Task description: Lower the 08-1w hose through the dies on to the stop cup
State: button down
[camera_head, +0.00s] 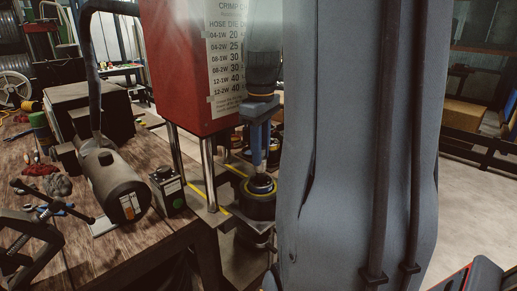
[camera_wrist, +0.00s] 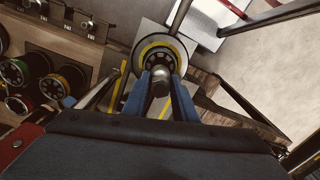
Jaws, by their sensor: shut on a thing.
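My gripper (camera_wrist: 164,98) points down with its two blue fingers shut on the 08-1w hose. The hose's metal end (camera_wrist: 161,78) shows between the fingertips in the wrist view. The round dies (camera_wrist: 178,52), dark with a yellow ring around them, lie just beyond that end. In the head view my gripper (camera_head: 259,166) is right above the black die ring (camera_head: 261,189), under the red press head. I cannot tell whether the hose end has entered the die opening. The stop cup is hidden. The hose is hardly visible in the head view.
The red crimper head (camera_head: 180,60) carries a crimp chart (camera_head: 226,55) and stands close beside my gripper on steel posts (camera_head: 209,172). A grey cylinder (camera_head: 115,183) and a small box with a green button (camera_head: 167,190) are at left. Several die sets (camera_wrist: 62,92) sit on a rack.

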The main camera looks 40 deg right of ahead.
aim_at(261, 170)
jog(key=shift+f+b, duration=1.05)
jog(key=shift+f, duration=2)
jog(key=c, duration=1.4)
grip_release()
jog(key=shift+f, duration=0.1)
jog(key=shift+o, duration=0.2)
jog(key=shift+r+b, duration=0.7)
jog(key=shift+r, duration=3.3)
